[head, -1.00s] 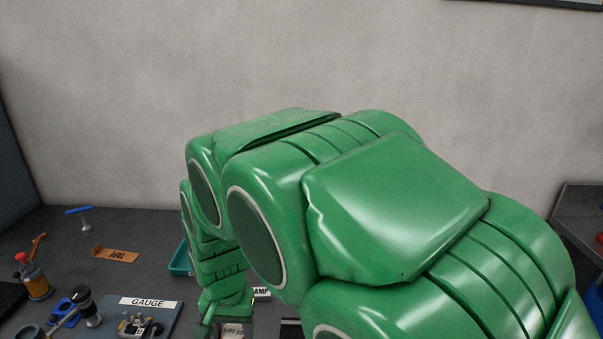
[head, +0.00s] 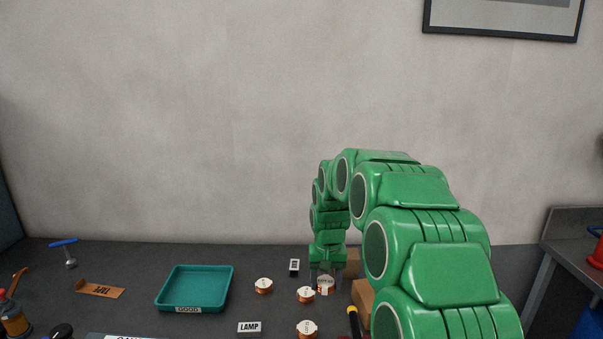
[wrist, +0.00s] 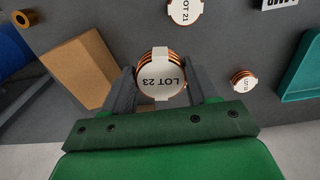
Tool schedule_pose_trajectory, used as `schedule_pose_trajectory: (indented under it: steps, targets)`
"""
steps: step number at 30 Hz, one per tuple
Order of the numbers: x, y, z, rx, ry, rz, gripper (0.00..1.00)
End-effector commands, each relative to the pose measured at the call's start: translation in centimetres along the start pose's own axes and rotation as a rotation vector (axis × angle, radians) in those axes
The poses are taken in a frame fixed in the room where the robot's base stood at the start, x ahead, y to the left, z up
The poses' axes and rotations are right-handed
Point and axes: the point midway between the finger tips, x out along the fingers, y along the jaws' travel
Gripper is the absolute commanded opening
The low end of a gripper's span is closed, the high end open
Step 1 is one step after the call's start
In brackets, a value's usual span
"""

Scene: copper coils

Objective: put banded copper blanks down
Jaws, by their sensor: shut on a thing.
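My gripper (head: 327,274) is shut on a copper coil with a white round label and a pale band (head: 325,287). In the wrist view the coil's label (wrist: 160,80) reads LOT 23, upside down, and the coil sits between the two grey fingers (wrist: 158,88). I cannot tell whether it touches the bench. Other labelled copper coils lie on the bench: one at the left (head: 263,286), one just beside the held coil (head: 306,295) and one nearer (head: 307,329). The wrist view shows a LOT 21 coil (wrist: 185,11) and a smaller-looking one (wrist: 243,80).
A teal tray marked GOOD (head: 160,300), empty, stands left of the coils. A LAMP sign (head: 249,328) lies nearer. Brown blocks (head: 362,297) stand close on the gripper's right, with a black and yellow tool (head: 353,322). Bare bench lies between tray and coils.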

Motion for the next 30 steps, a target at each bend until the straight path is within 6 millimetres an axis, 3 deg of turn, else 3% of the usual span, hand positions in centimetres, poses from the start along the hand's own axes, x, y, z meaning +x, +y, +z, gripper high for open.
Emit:
schedule_pose_trajectory:
  steps: [3, 7, 12, 17, 23, 26, 30]
  targets:
    - [0.3, 4.0, -1.7, 0.016, 0.002, 0.005, 0.22]
    - [0.5, 6.9, -2.8, 0.023, 0.004, 0.011, 0.22]
    - [0.6, 8.5, -3.3, 0.026, 0.002, 0.014, 0.22]
    - [0.5, 8.6, -3.3, 0.026, 0.002, 0.014, 0.22]
    - [0.5, 6.6, -3.1, 0.014, 0.002, 0.014, 0.22]
    - [0.3, 3.8, -2.6, 0.000, 0.003, 0.014, 0.22]
    - [0.2, -1.4, -1.4, -0.022, 0.002, 0.011, 0.22]
